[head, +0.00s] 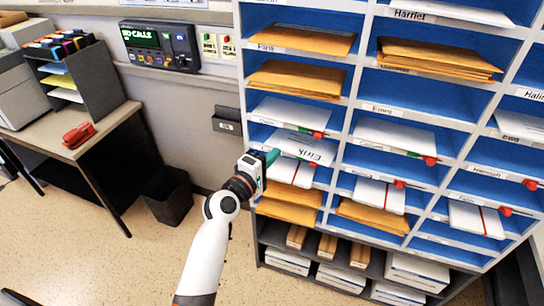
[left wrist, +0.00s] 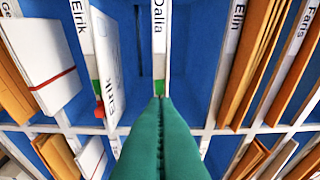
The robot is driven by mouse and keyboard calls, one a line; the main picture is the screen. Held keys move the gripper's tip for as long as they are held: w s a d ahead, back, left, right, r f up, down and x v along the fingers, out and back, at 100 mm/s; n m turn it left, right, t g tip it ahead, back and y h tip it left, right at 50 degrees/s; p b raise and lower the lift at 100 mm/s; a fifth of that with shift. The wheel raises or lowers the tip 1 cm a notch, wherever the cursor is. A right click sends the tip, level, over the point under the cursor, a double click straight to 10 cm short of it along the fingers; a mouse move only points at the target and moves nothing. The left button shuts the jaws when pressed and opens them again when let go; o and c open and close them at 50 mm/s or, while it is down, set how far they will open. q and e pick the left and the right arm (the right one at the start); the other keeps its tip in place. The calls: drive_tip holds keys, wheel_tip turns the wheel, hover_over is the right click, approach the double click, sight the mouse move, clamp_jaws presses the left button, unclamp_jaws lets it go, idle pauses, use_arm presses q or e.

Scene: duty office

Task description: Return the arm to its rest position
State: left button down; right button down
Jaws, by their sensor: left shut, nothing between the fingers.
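My left arm (head: 207,250) reaches up from the bottom of the head view to the sorting shelf. Its left gripper (head: 270,157) has teal fingers, shut and empty, at the front of the shelf's left column. In the left wrist view the shut fingers (left wrist: 160,125) point at the divider labelled "Dalla" (left wrist: 160,35). Whether they touch it, I cannot tell. A white envelope marked "Eirik" (head: 305,148) lies in a slot right beside the gripper. It also shows left of the fingers in the left wrist view (left wrist: 104,60). My right gripper is not in view.
The blue-backed shelf (head: 352,75) holds brown envelopes (head: 300,78) and white mail with red tags. Boxes (head: 340,277) fill its bottom. A desk (head: 75,145) with a red stapler (head: 79,135) stands left, beside a dark bin (head: 168,195). The floor (head: 120,265) between is open.

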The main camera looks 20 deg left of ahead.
use_arm(q)
drive_tip(key=shift+a, duration=0.15)
drive_tip(key=s+f+m+g+y, duration=0.1)
drive_tip(key=s+f+m+g, duration=0.3)
drive_tip(key=f, duration=0.8)
drive_tip(key=s+f+m+g+y, duration=0.15)
drive_tip(key=s+f, duration=0.35)
drive_tip(key=f, duration=0.8)
drive_tip(key=s+f+m+g, duration=0.25)
drive_tip(key=s+f, duration=0.25)
drive_tip(key=f, duration=0.7)
drive_tip(key=s+a+f+m+g, duration=0.1)
drive_tip(key=s+f, duration=0.5)
drive_tip(key=s, duration=0.6)
drive_tip(key=s+a+f+m+g+y, duration=0.1)
drive_tip(key=s+f+m+g, duration=0.3)
drive_tip(key=s, duration=0.9)
drive_tip(key=s+a+f+m+g+y, duration=0.1)
drive_tip(key=s+a+f+m+g, duration=0.2)
drive_tip(key=s+f, duration=0.6)
drive_tip(key=s+m, duration=0.1)
drive_tip(key=s, duration=0.2)
drive_tip(key=shift+s+f, duration=0.2)
drive_tip(key=shift+f, duration=0.1)
drive_tip(key=shift+y, duration=0.25)
